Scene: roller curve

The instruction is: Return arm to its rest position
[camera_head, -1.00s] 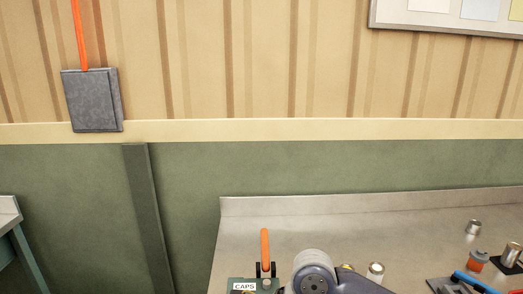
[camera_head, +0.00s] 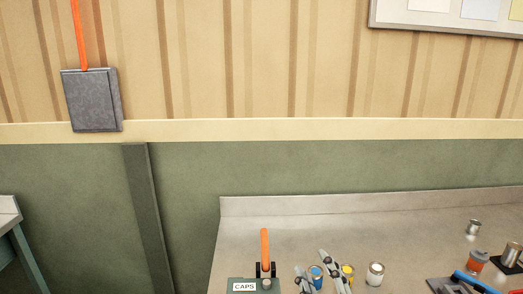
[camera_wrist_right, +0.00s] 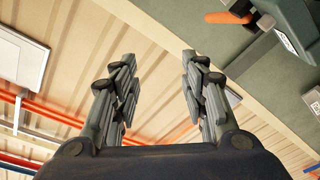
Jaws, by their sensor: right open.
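My right gripper (camera_head: 310,262) shows at the bottom of the head view, its grey fingers spread apart beside the orange-levered device. In the right wrist view, the gripper (camera_wrist_right: 158,60) is open, with nothing between its fingers. The device is green with an orange lever (camera_head: 265,248) and a white label reading CAPS (camera_head: 244,287). Its orange lever also shows at the upper right of the right wrist view (camera_wrist_right: 229,18). My left gripper is not in view.
The grey bench top (camera_head: 420,225) holds small cans with yellow (camera_head: 347,272) and white (camera_head: 376,274) bodies, and one with a blue band (camera_head: 315,277). The bench's back middle is clear.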

